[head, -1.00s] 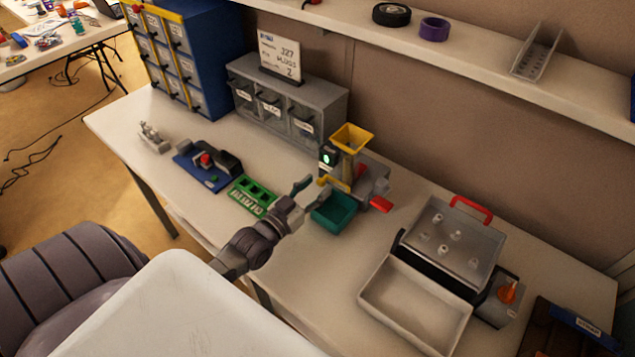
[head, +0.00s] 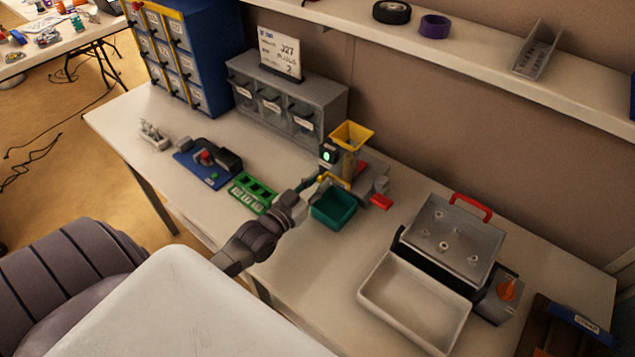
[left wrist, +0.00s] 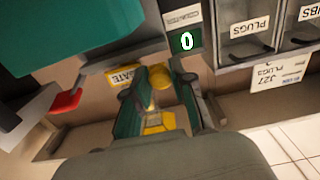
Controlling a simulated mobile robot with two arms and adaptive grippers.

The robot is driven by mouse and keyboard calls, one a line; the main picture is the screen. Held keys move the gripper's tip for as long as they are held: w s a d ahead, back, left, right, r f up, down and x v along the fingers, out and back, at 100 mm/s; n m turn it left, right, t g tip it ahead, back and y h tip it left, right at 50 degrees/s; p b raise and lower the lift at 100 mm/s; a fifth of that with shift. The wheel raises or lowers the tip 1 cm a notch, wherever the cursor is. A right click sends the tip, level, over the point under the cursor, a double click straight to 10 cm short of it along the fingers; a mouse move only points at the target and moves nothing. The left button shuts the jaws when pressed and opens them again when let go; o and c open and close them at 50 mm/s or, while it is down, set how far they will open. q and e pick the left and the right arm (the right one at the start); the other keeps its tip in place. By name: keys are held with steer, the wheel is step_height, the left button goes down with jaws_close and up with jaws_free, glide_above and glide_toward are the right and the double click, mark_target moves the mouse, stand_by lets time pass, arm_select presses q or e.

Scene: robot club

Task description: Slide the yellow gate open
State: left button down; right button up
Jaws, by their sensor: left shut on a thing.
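The yellow gate (head: 337,179) is on the front of a grey dispenser (head: 348,165) with a yellow hopper (head: 352,135) on top. My left gripper (head: 318,183) is at the gate, above the teal bin's left side. In the left wrist view, a yellow knob (left wrist: 160,77) and a yellow piece (left wrist: 158,122) show between the fingers of my left gripper (left wrist: 160,98), which is shut on the gate. A yellow "GATE" label (left wrist: 123,77) is beside it. The exact contact is partly hidden by the fingers. My right gripper is out of view.
The teal bin (head: 333,210) stands under the gate. A green tray (head: 252,193) and blue fixture (head: 207,165) lie to the left, grey drawers (head: 287,103) behind. A red lever (head: 381,201) and white tray (head: 415,305) are to the right. The dispenser's small display reads 0.

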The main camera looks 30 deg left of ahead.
arm_select(q)
steer(key=a, duration=0.2)
steer(key=a+b, duration=0.1)
steer(key=a, duration=0.1)
steer(key=shift+w+a+f, duration=0.1)
steer(key=shift+w+a, duration=0.1)
steer(key=shift+a, duration=0.3)
steer(key=shift+d, duration=0.15)
steer(key=c, duration=1.2)
jaws_free()
steer(key=shift+o, duration=1.1)
steer(key=shift+a, duration=0.25)
steer(key=shift+s+d, duration=0.15)
steer(key=s, duration=0.7)
steer(key=s+a, duration=0.1)
steer(key=s, duration=0.3)
steer(key=shift+s, duration=0.35)
